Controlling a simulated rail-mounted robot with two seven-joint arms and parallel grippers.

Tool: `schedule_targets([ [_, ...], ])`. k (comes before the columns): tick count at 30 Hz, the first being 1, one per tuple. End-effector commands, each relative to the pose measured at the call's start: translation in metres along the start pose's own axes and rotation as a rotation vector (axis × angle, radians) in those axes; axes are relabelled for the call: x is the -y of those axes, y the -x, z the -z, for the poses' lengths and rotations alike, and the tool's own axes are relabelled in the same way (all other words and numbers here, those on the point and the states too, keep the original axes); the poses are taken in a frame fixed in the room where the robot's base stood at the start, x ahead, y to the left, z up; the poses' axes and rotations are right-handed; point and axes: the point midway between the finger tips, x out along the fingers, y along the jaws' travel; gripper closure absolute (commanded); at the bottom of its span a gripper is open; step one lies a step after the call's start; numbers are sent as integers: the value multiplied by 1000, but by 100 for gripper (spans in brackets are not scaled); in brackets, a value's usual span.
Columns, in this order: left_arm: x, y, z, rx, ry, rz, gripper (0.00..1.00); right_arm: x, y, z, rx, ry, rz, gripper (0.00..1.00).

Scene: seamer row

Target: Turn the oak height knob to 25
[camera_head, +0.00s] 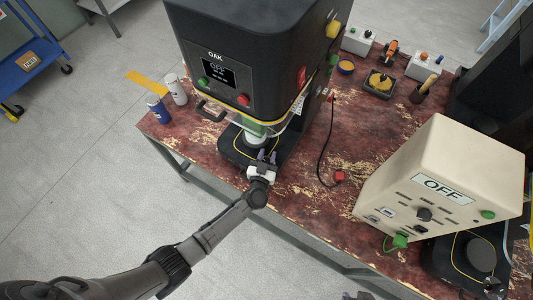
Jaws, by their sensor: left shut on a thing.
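The oak seamer (245,35) is a tall dark machine marked OAK. Its small screen (218,71) reads OFF, with finer lines too small to read. My left gripper (266,157) is at the front of its black base, below the green and white part (254,130). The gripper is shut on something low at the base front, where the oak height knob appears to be. The fingers hide the knob, so its setting cannot be read.
A cream machine (440,170) reading OFF stands at right. A cable with a red end (339,177) lies between the machines. A blue can (157,110) and a white can (176,90) stand at the table's left edge. Small boxes and tools sit behind.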

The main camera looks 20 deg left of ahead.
Motion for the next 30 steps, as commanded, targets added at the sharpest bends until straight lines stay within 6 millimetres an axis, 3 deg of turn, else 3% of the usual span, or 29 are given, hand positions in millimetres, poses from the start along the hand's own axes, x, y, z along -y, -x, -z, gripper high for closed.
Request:
schedule_targets([
  [8,0,0,1,-2,0,-5,90,0,0,0,1,-1,1,57],
  [9,0,0,1,-2,0,-4,63,0,0,0,1,-1,1,57],
  [16,0,0,0,-2,0,-4,41,2,-1,0,1,-5,4,57],
  [25,0,2,0,0,0,-4,41,3,0,0,1,-9,7,57],
  [30,0,22,1,2,1,-4,41,2,5,2,1,-8,7,57],
])
